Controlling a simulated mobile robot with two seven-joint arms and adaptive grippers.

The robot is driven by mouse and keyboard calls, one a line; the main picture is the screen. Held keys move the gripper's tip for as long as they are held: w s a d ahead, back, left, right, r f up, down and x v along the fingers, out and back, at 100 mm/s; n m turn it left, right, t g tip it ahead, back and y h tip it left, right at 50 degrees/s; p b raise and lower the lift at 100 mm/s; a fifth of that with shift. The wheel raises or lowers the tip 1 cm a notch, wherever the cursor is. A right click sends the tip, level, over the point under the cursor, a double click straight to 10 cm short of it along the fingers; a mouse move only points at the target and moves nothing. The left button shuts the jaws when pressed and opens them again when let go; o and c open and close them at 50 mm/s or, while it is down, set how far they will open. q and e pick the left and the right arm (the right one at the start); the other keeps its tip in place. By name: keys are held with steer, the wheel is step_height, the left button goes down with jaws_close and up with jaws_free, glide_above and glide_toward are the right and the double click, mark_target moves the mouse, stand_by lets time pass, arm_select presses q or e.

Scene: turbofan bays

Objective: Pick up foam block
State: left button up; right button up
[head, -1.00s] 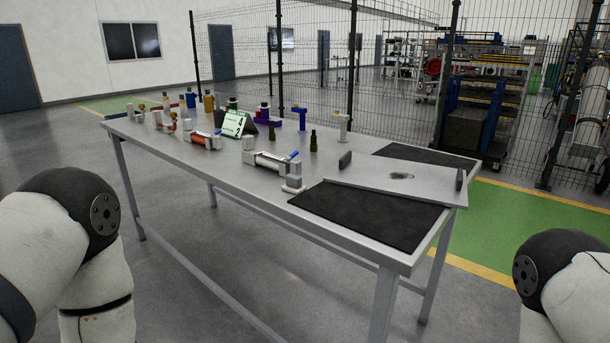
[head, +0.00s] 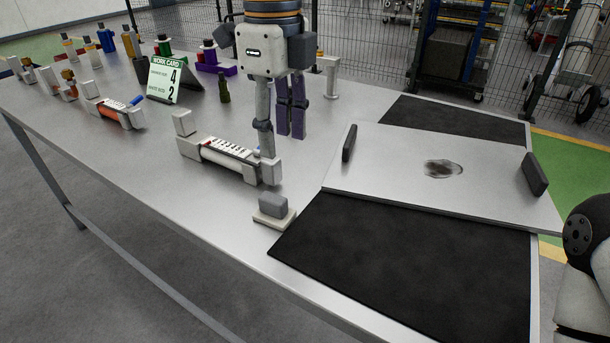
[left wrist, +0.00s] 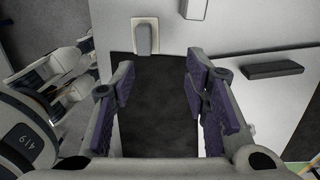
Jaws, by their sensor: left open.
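A small grey block, which I take to be the foam block (head: 273,206), rests on a thin pale base (head: 275,219) near the table's front edge. It also shows at the top of the left wrist view (left wrist: 144,39), on its pale base. My left gripper (head: 290,125) points down above the table, behind the block and apart from it. In the left wrist view its purple-padded fingers (left wrist: 160,80) are spread wide with nothing between them. My right gripper is not in view; only part of my right arm shows at the right edge.
A white cylindrical unit (head: 228,153) lies just left of the block. Black mats (head: 405,270) and a grey plate (head: 390,165) with two dark upright handles are to the right. A work card (head: 164,80) and several bottles stand further left.

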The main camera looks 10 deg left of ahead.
mark_target(273, 198)
arm_select(q)
steer(key=shift+s+a+f, duration=0.25)
steer(key=shift+s+f, duration=0.6)
steer(key=shift+s, duration=0.15)
steer(key=f, duration=0.8)
steer(key=shift+s+a+f, duration=0.3)
steer(key=shift+s+f, duration=0.05)
steer(key=shift+w+f, duration=0.1)
steer(key=shift+f, duration=0.3)
jaws_close()
